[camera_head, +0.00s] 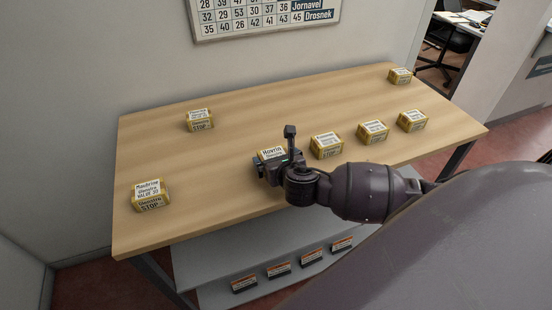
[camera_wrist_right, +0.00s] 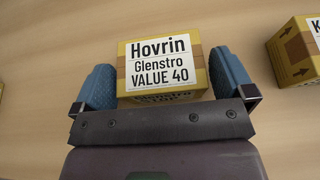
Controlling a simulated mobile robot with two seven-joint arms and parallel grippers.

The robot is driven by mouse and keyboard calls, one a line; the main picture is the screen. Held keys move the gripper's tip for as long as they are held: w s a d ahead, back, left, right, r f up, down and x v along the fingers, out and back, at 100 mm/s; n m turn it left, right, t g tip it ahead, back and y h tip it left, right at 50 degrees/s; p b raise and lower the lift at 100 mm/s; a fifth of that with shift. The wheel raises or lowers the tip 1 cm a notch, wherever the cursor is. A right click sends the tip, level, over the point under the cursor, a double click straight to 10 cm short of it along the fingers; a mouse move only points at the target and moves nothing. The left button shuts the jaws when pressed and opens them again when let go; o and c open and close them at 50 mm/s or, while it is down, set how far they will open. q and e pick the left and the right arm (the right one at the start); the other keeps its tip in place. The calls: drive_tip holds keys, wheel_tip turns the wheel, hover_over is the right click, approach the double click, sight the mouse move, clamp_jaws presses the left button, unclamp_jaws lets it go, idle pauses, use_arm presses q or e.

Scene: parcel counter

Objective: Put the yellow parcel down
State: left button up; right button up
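A yellow parcel (camera_head: 271,154) labelled "Hovrin" is between the fingers of my right gripper (camera_head: 276,156), near the counter's front edge. In the right wrist view the parcel's label (camera_wrist_right: 162,62) reads "Hovrin Glenstro VALUE 40". My left gripper is not in view.
Three similar parcels stand in a row to the right, the nearest one (camera_head: 326,145) close by. Others stand at the back right (camera_head: 399,76), back left (camera_head: 199,119) and front left (camera_head: 150,194). The counter's middle is clear.

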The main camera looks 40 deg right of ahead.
drive_tip(key=shift+r, duration=0.15)
drive_tip(key=p+v, duration=0.1)
drive_tip(key=v, duration=0.9)
drive_tip(key=shift+s+a, duration=0.1)
drive_tip(key=shift+s, duration=0.3)
drive_tip(key=shift+s+a+r, duration=0.1)
drive_tip(key=shift+s+r, duration=0.2)
drive_tip(key=shift+s, duration=0.25)
